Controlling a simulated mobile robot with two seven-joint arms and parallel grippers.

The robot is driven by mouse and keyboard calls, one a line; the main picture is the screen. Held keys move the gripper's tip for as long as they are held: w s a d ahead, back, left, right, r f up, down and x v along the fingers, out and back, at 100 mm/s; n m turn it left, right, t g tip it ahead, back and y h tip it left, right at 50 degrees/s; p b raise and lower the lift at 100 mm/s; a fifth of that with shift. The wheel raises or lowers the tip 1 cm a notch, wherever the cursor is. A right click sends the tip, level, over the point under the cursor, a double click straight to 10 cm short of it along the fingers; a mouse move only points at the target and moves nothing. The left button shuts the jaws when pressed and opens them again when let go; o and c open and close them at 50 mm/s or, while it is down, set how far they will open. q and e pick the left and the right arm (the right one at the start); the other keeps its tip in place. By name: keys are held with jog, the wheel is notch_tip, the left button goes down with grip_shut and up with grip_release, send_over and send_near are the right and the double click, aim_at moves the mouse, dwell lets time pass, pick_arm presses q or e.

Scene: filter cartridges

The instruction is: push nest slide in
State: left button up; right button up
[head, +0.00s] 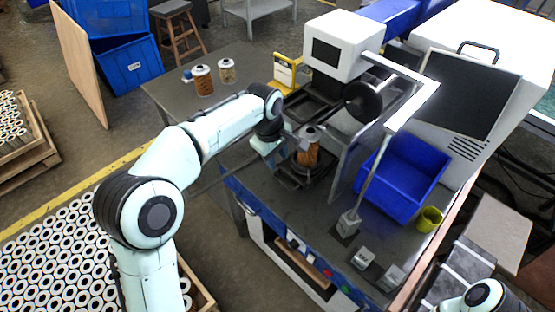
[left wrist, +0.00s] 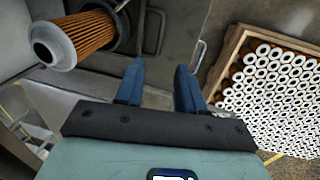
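An orange pleated filter cartridge (head: 307,153) with a pale end cap stands in the dark nest slide (head: 291,181) at the front of the white-headed machine (head: 338,48). In the left wrist view the cartridge (left wrist: 88,36) is at upper left, beside the dark round nest (left wrist: 124,28). My left gripper (head: 272,152) is just left of the cartridge in the head view. In the left wrist view its two blue fingers (left wrist: 160,80) are apart with nothing between them. Contact between fingers and slide cannot be told. My right gripper is out of view.
A blue bin (head: 404,177) and a yellow-green cup (head: 429,219) stand right of the machine. Two cartridges (head: 203,80) stand on the grey table behind. A crate of cartridges (left wrist: 270,92) lies below at right in the wrist view. The front worktop is partly clear.

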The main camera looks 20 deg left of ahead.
pick_arm(q)
jog(key=c, duration=0.4)
jog(key=shift+s+d+f, duration=0.2)
jog(key=shift+d+f, duration=0.05)
jog(key=shift+f, duration=0.1)
grip_shut()
jog(key=s+d+f+n+t+h+b, duration=0.1)
jog(key=s+d+f+n+h+b, duration=0.15)
jog(key=d+h, duration=0.25)
jog(key=n+t+y+b, duration=0.1)
jog(key=n+t+b, duration=0.65)
jog(key=n, duration=0.85)
send_near(292, 178)
jog(key=shift+m+t, duration=0.25)
jog(key=shift+t, duration=0.1)
jog(key=b+x, duration=0.2)
jog(key=x, duration=0.3)
jog(key=shift+s+d+f+b, duration=0.1)
jog(key=shift+f+b, duration=0.3)
jog(key=shift+f, duration=0.1)
jog(key=shift+w+d+f, duration=0.15)
jog(key=shift+w+d, duration=0.05)
jog(key=shift+w, duration=0.25)
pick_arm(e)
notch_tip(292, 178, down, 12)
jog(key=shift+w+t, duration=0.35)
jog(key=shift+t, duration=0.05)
